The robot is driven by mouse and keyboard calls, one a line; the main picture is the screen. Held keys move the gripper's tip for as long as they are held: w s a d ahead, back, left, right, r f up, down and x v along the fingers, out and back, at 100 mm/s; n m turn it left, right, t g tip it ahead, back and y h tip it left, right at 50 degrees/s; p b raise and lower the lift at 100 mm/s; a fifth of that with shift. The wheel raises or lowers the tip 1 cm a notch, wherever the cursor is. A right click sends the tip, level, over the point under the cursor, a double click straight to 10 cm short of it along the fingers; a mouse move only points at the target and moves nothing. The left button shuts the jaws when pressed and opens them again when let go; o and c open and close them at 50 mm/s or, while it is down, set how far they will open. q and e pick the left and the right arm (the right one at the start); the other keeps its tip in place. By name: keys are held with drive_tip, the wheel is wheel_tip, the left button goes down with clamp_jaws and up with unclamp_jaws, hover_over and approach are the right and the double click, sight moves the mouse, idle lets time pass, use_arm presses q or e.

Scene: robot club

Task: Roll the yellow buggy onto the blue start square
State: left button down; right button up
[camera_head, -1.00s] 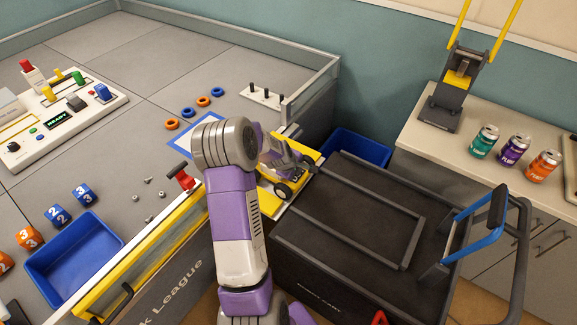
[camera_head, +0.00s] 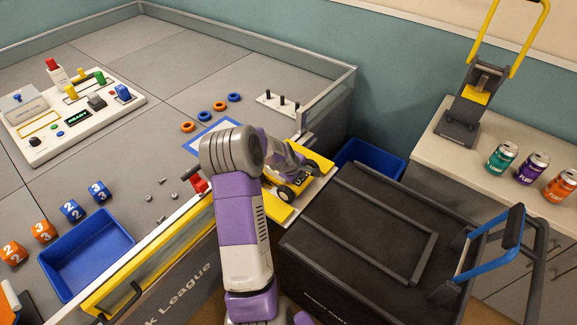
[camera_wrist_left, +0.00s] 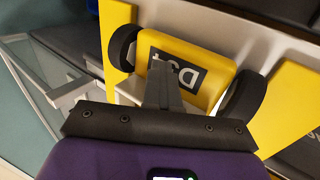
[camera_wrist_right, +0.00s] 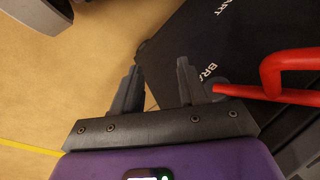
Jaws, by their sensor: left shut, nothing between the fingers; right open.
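The yellow buggy (camera_head: 299,181) with black wheels is on a yellow and white ramp (camera_head: 274,207) between the black cart and the field table. My left arm partly hides it. My left gripper (camera_head: 305,163) is shut and empty at the buggy; its closed fingers (camera_wrist_left: 161,84) lie in front of the buggy's yellow body and its dark label (camera_wrist_left: 187,72) in the left wrist view. I cannot tell whether they touch. The blue start square (camera_head: 194,148) is an outline on the table, partly behind my arm. My right gripper (camera_wrist_right: 154,88) is open and empty, low near the cart.
The black cart (camera_head: 345,255) stands right of the ramp. A red bar (camera_wrist_right: 280,75) is close to my right gripper. Rings (camera_head: 219,106), pegs (camera_head: 281,101), numbered dice (camera_head: 70,211) and a blue tray (camera_head: 80,250) lie on the table. A red clamp (camera_head: 198,184) is at its edge.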

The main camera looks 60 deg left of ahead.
use_arm(q)
drive_tip(key=shift+s+a+f, duration=0.15)
drive_tip(key=shift+s+a, duration=0.65)
drive_tip(key=shift+a, duration=1.4)
drive_tip(key=shift+s+a+f, duration=0.15)
drive_tip(key=shift+s+a, duration=0.65)
drive_tip(key=shift+a, duration=1.4)
drive_tip(key=shift+s+a+f, duration=0.15)
drive_tip(key=shift+s+a, duration=0.65)
drive_tip(key=shift+a, duration=1.4)
drive_tip(key=shift+s+a, duration=0.2)
drive_tip(key=shift+a, duration=0.4)
drive_tip(key=shift+s+a, duration=0.15)
drive_tip(key=shift+a, duration=0.55)
drive_tip(key=shift+s+a, duration=0.25)
drive_tip(key=shift+a, duration=0.5)
drive_tip(key=shift+s+a, duration=0.2)
drive_tip(key=shift+a, duration=0.5)
drive_tip(key=shift+s+a, duration=0.2)
drive_tip(key=shift+a, duration=0.65)
drive_tip(key=shift+s+a+r, duration=0.1)
drive_tip(key=shift+s+a, duration=0.05)
drive_tip(key=shift+a, duration=0.45)
drive_tip(key=shift+s+a+r, duration=0.1)
drive_tip(key=shift+a, duration=0.5)
